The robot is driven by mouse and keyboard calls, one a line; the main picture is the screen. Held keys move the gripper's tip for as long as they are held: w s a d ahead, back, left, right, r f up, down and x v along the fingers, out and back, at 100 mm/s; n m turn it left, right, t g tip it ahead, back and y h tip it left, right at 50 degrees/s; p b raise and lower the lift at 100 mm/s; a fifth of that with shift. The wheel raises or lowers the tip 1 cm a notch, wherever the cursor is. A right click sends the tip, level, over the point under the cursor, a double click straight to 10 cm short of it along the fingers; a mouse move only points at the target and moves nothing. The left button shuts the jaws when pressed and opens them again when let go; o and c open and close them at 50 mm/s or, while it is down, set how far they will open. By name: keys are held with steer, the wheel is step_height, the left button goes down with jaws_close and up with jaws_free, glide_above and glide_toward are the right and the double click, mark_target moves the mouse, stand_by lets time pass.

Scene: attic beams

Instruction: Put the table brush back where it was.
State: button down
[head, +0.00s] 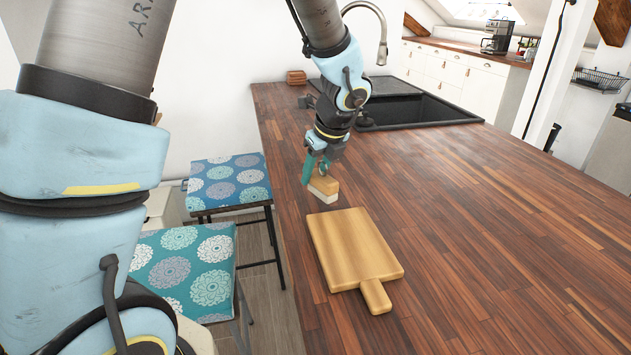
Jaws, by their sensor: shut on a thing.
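The table brush (323,188) has a tan wooden body with a pale lower side. My gripper (316,170) is shut on it and points down near the left edge of the wooden counter (470,220). The brush is just beyond the far end of the cutting board. I cannot tell whether its underside touches the counter or hangs slightly above it. Part of the brush is hidden behind the teal finger.
A wooden cutting board (352,245) lies on the counter, its handle towards me. A black sink (425,109) with a tap is at the back. Small brown blocks (296,77) sit at the far left corner. Patterned stools (228,182) stand left. The counter's right side is clear.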

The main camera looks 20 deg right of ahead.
steer(key=shift+f, duration=1.25)
steer(key=shift+f, duration=0.15)
steer(key=shift+c, duration=2.2)
jaws_free()
